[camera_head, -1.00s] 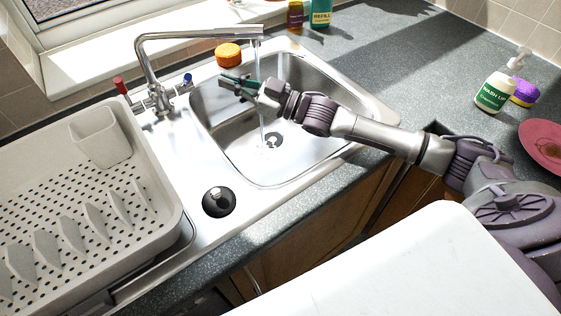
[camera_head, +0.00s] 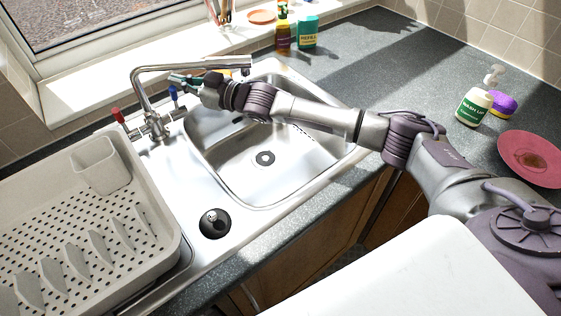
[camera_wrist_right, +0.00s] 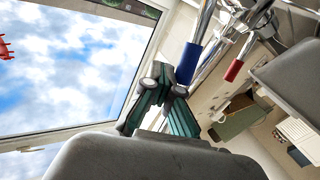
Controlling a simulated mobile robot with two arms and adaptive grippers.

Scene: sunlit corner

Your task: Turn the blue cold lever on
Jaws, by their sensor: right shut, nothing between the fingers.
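The blue cold lever (camera_head: 173,93) stands at the right side of the chrome tap (camera_head: 152,108). It shows large in the right wrist view (camera_wrist_right: 189,62). My right gripper (camera_head: 177,80) is shut and empty, its green-padded fingers reaching in from the right at the lever. In the wrist view its fingertips (camera_wrist_right: 168,82) are close to the lever's free end; I cannot tell if they touch. The red lever (camera_head: 118,115) is on the tap's left side. No water stream shows below the spout (camera_head: 228,62). My left gripper is not in view.
The steel sink (camera_head: 240,190) lies below my right forearm. A grey dish rack (camera_head: 90,215) fills the left. An orange item is mostly hidden behind my gripper. A wash-up bottle (camera_head: 473,106), purple sponge (camera_head: 503,103) and red plate (camera_head: 533,158) are at right. The window is behind the tap.

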